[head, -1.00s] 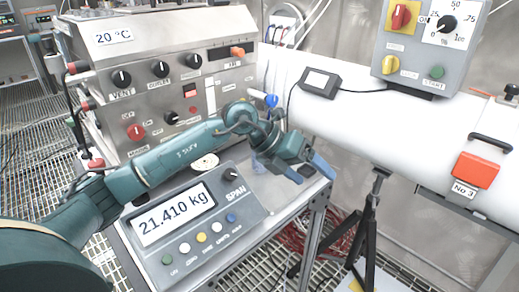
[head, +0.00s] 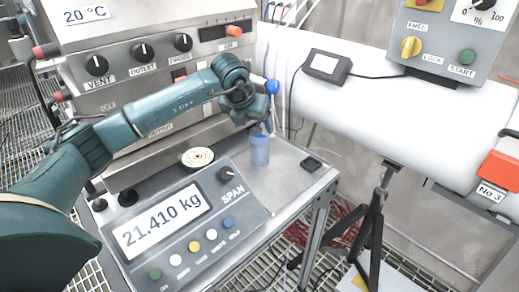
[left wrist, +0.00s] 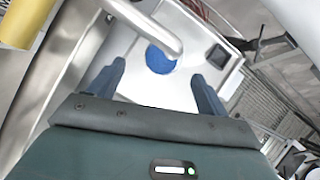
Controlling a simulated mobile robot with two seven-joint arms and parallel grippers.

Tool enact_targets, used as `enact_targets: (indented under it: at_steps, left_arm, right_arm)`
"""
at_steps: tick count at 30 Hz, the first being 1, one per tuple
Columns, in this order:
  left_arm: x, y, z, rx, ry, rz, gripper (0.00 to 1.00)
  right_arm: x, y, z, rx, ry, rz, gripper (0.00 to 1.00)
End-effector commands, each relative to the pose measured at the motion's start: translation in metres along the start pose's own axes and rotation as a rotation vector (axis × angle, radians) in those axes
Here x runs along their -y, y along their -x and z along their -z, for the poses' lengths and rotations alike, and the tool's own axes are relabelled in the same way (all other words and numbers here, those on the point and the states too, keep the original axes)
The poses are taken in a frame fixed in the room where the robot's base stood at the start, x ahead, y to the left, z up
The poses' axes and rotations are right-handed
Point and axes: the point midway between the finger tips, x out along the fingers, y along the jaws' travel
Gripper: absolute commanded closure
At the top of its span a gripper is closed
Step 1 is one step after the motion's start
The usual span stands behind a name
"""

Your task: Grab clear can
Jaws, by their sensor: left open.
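The clear can (head: 260,150) looks blue and see-through and stands upright on the steel bench top, behind the scale's display. In the left wrist view a round blue shape (left wrist: 160,59), which looks like the can from above, lies beyond the fingertips and between their lines. My left gripper (head: 263,120) is just above the can in the head view, pointing down and hiding its top. In the left wrist view the same gripper (left wrist: 161,78) is open, with nothing between its fingers. I cannot tell whether it touches the can. My right gripper is not in view.
A pale rod (left wrist: 150,25) crosses near the blue shape. A blue knob (head: 272,87) stands close behind the gripper. A round patterned disc (head: 198,157) and a small dark object (head: 312,163) flank the can. A scale (head: 190,225) reads 21.410 kg. A white pipe (head: 390,110) runs right.

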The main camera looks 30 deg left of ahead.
Motion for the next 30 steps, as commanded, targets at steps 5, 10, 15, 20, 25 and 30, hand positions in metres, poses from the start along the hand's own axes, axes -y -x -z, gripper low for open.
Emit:
enact_targets:
  at_steps: [5,10,15,20,25,30]
  left_arm:
    - [0.003,-0.017,0.002,-0.005,0.000,0.001,0.23]
    - [0.006,-0.043,0.002,-0.003,0.002,0.001,0.23]
    - [0.006,-0.054,0.002,-0.001,-0.001,0.001,0.23]
    - [0.006,-0.054,0.002,-0.001,0.000,0.001,0.23]
    - [0.006,-0.054,0.002,-0.001,0.000,0.001,0.34]
    - [0.006,-0.054,0.002,0.000,0.000,0.001,0.48]
  right_arm:
    - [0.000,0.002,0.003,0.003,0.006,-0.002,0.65]
    - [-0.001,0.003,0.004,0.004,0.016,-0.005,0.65]
    - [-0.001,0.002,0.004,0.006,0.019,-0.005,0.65]
    - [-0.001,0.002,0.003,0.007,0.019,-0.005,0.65]
    - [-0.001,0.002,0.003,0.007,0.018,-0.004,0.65]
    - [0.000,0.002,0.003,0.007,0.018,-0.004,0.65]
